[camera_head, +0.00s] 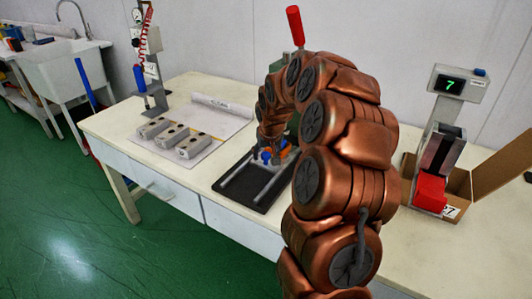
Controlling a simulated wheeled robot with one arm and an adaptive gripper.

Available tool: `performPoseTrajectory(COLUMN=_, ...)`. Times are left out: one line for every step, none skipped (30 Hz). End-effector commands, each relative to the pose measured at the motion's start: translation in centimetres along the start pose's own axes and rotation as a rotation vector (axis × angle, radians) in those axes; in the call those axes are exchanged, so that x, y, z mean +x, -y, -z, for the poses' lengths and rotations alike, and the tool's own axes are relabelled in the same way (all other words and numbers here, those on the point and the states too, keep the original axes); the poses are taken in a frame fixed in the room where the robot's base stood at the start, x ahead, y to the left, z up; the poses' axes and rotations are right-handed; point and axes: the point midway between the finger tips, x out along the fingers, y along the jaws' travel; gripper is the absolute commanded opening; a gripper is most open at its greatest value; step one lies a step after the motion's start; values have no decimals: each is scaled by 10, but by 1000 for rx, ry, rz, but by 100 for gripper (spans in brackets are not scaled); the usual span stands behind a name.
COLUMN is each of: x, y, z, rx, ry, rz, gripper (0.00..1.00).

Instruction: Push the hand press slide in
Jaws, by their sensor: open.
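The hand press stands on the table behind my copper-coloured arm. Its red lever handle (295,26) points up above the arm, and most of its body is hidden. Its black base (228,187) reaches towards the table's front edge, with two pale rails on it. The slide (262,166), with blue and orange parts, shows on the base below my arm's end. My gripper (268,146) points down, open, just above or at these parts. Its fingers are small and partly hidden, so I cannot tell whether they touch the slide.
Several grey mould blocks (174,136) lie on a white sheet left of the press. A stand with a blue handle (139,78) is behind them. At right are a display reading 7 (450,84), a red block (430,191) and a cardboard box (458,183). The table's front left is clear.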

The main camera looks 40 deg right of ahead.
Motion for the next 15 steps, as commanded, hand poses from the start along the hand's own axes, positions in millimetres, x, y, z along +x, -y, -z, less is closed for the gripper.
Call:
performPoseTrajectory(x=2, y=0, z=0, rx=0, ry=0, rz=0, gripper=59)
performPoseTrajectory(x=2, y=0, z=0, rx=0, ry=0, rz=0, gripper=59)
performPoseTrajectory(x=3, y=0, z=0, rx=0, ry=-1, rz=0, gripper=59)
performPoseTrajectory(x=3, y=0, z=0, rx=0, ry=-1, rz=0, gripper=59)
performPoseTrajectory(x=3, y=0, z=0, rx=0, ry=-1, rz=0, gripper=59)
performPoseTrajectory(x=3, y=0, z=0, rx=0, ry=-1, rz=0, gripper=59)
performPoseTrajectory(x=3, y=0, z=0, rx=0, ry=-1, rz=0, gripper=59)
performPoseTrajectory(x=3, y=0, z=0, rx=0, ry=-1, rz=0, gripper=59)
performPoseTrajectory(x=3, y=0, z=0, rx=0, ry=-1, rz=0, gripper=57)
performPoseTrajectory(x=3, y=0, z=0, rx=0, ry=-1, rz=0, gripper=54)
performPoseTrajectory(x=3, y=0, z=0, rx=0, ry=-1, rz=0, gripper=51)
performPoseTrajectory(x=3, y=0, z=0, rx=0, ry=-1, rz=0, gripper=47)
performPoseTrajectory(x=3, y=0, z=0, rx=0, ry=0, rz=0, gripper=44)
performPoseTrajectory(x=3, y=0, z=0, rx=0, ry=0, rz=0, gripper=40)
performPoseTrajectory(x=3, y=0, z=0, rx=0, ry=0, rz=0, gripper=36)
